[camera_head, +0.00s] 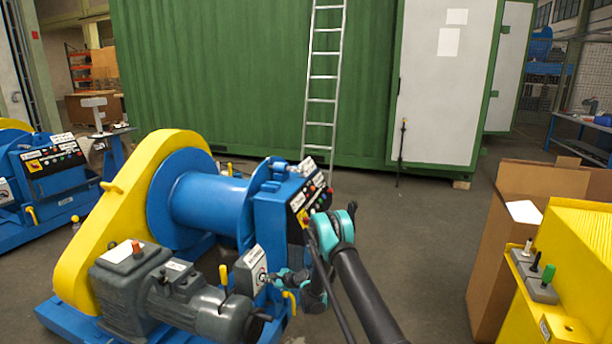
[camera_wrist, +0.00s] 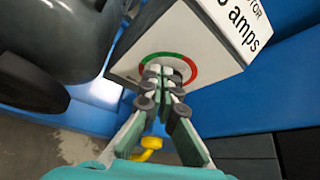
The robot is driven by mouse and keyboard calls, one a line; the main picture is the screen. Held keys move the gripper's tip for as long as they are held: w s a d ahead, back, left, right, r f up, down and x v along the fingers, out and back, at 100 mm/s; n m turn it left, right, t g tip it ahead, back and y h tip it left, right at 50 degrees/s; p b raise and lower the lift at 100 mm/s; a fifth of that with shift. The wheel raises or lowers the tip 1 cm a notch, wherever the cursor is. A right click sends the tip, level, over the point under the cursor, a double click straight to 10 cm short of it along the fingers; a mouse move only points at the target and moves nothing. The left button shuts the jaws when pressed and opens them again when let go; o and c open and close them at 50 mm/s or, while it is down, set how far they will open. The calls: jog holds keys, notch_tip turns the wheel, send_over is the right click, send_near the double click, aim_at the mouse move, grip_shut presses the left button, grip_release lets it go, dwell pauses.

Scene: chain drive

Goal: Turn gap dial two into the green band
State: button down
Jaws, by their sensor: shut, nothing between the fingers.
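A grey box with a round dial (camera_head: 262,277) stands on the near side of the blue winch. In the wrist view the dial (camera_wrist: 181,60) shows a ring of green at the top and red at the right, on a white plate. Partly cut-off lettering beside it ends in "amps"; I see no "gap dial two" label. My gripper (camera_wrist: 163,72) is shut and empty, its fingertips over the dial's middle, hiding the centre and any pointer. I cannot tell if they touch. In the head view my gripper (camera_head: 275,277) reaches the dial from the right.
A dark grey motor (camera_head: 190,300) lies left of the dial. A yellow lever (camera_wrist: 150,147) is below it in the wrist view. A control panel (camera_head: 305,200) with buttons stands above, near my arm. A cardboard box (camera_head: 490,260) and yellow machine (camera_head: 585,255) are at right.

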jog(key=shift+r, duration=0.1)
jog(key=shift+s+a+r, duration=0.1)
jog(key=shift+s+r, duration=0.05)
jog(key=shift+s, duration=0.15)
jog(key=d, duration=0.2)
jog(key=s+d, duration=0.2)
jog(key=d, duration=0.1)
jog(key=shift+d, duration=0.3)
jog(key=shift+w+a+r, duration=0.25)
jog(key=shift+w+a, duration=0.5)
jog(key=shift+w, duration=0.1)
jog(key=shift+w+a+r, duration=0.25)
jog(key=shift+w+a, duration=0.55)
jog(key=shift+w, duration=0.05)
jog(key=shift+w+a+r, duration=0.25)
jog(key=shift+w+a, duration=0.5)
jog(key=shift+w, duration=0.1)
jog(key=shift+f, duration=0.3)
